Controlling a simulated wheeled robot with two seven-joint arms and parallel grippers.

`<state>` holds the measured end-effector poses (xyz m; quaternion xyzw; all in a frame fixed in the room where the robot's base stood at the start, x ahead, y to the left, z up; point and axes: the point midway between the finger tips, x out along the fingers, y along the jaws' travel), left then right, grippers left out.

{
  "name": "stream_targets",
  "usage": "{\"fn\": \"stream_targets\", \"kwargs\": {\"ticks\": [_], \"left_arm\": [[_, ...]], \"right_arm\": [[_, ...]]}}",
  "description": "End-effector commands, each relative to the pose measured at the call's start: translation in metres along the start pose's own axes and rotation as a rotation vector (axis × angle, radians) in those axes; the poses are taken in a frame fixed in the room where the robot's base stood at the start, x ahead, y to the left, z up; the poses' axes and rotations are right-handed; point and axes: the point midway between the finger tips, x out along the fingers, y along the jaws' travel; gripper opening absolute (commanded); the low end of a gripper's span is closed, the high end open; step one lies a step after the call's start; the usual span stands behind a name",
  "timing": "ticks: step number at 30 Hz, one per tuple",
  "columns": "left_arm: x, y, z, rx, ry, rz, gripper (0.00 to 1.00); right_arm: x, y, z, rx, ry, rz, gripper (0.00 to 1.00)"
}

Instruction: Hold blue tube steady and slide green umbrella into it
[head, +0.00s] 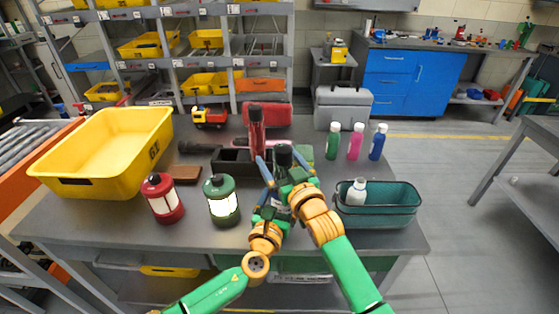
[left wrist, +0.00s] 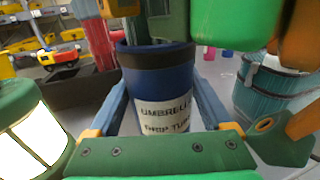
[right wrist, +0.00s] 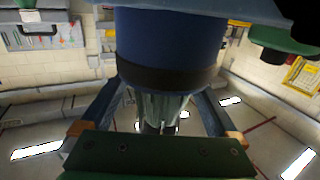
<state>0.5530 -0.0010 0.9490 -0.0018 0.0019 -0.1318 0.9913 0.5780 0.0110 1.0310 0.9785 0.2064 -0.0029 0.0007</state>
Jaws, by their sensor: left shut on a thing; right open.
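The blue tube (left wrist: 160,88) has a dark rim and a white label reading "UMBRELLA DRIP TUBE". My left gripper (left wrist: 160,97) is shut around it and holds it about upright. The tube also shows at the top of the right wrist view (right wrist: 167,38). The green umbrella (right wrist: 165,108) meets the tube's rim in that view, and its end seems to be inside the mouth; how deep I cannot tell. It also rises above the rim in the left wrist view (left wrist: 172,22). My right gripper (right wrist: 165,118) is open, its fingers on either side of the umbrella. In the head view my grippers mostly hide the tube.
A red umbrella (head: 256,128) stands in a dark holder (head: 232,163) behind. Red (head: 163,200) and green (head: 221,203) lanterns stand left. A teal basket (head: 378,213) with a white bottle is on the right. A yellow bin (head: 105,150) fills the table's left.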

Motion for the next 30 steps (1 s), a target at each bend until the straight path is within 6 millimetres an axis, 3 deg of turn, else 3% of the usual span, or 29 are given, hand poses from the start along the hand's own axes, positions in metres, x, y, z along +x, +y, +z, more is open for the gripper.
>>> {"fn": "stream_targets", "kwargs": {"ticks": [5,15,18,30], "left_arm": [[0.0,0.0,0.0,0.0,0.0,0.0,0.24],[0.0,0.0,0.0,0.0,0.001,0.001,0.24],[0.0,0.0,0.0,0.0,0.001,0.0,0.24],[0.0,0.0,0.0,0.0,0.0,0.0,0.24]], "right_arm": [[-0.014,0.0,0.0,0.001,0.002,0.0,0.95],[-0.095,0.0,0.002,0.001,-0.004,0.0,0.95],[-0.111,0.001,0.002,0.001,-0.003,0.001,0.95],[-0.119,0.001,0.001,0.0,-0.001,0.0,0.95]]}}
